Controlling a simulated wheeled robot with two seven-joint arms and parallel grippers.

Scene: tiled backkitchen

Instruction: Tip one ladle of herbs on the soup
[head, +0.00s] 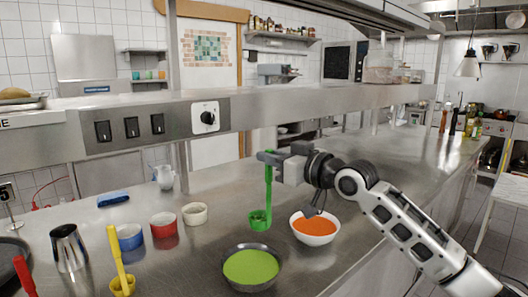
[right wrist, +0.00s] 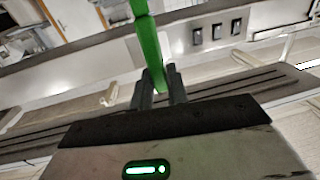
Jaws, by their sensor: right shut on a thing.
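My right gripper (head: 270,157) is shut on the handle of a green ladle (head: 268,188). The ladle hangs nearly upright with its cup (head: 259,219) low, behind the dark bowl and left of the white bowl in the head view. I cannot tell what is in the cup. The dark bowl (head: 277,257) holds a green filling, apparently the herbs (head: 251,266). The white bowl (head: 332,240) holds orange soup (head: 314,229); a grey piece partly covers its back rim. The right wrist view shows the green handle (right wrist: 147,45) between my fingers. My left gripper is out of view.
Blue (head: 130,238), red (head: 163,225) and cream (head: 195,214) small bowls stand left, near a metal cup (head: 69,249). Yellow (head: 121,262) and red (head: 25,275) utensils stand front left. A steel shelf (head: 270,107) spans behind.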

